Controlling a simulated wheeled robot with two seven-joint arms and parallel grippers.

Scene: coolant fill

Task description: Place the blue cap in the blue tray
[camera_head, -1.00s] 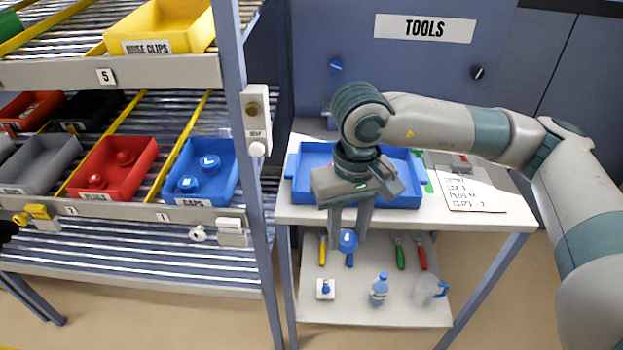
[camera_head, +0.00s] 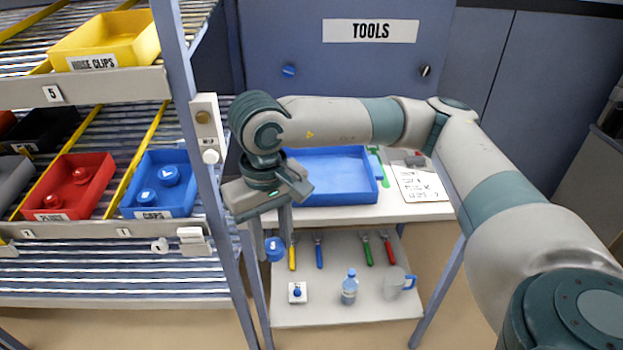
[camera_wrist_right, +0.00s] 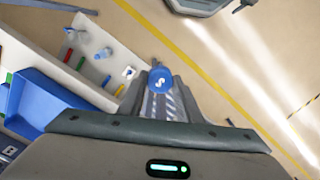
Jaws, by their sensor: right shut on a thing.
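My right gripper (camera_head: 275,247) is shut on a blue cap (camera_head: 274,250), which hangs at its fingertips in front of the table's left front edge. The cap (camera_wrist_right: 160,80) also shows between the fingers in the right wrist view. The blue tray (camera_head: 345,194) lies on the white table, to the right of the gripper and behind it. The visible part of the tray is empty, and my right wrist hides its left end. In the wrist view the tray (camera_wrist_right: 38,100) is at the left. My left gripper is not in view.
A rack at the left holds a blue caps bin (camera_head: 160,208) with two blue caps and a red bin (camera_head: 75,200). Its upright post (camera_head: 190,120) stands close left of my gripper. A lower shelf (camera_head: 335,315) holds tools, a bottle (camera_head: 349,288) and a jug (camera_head: 395,284).

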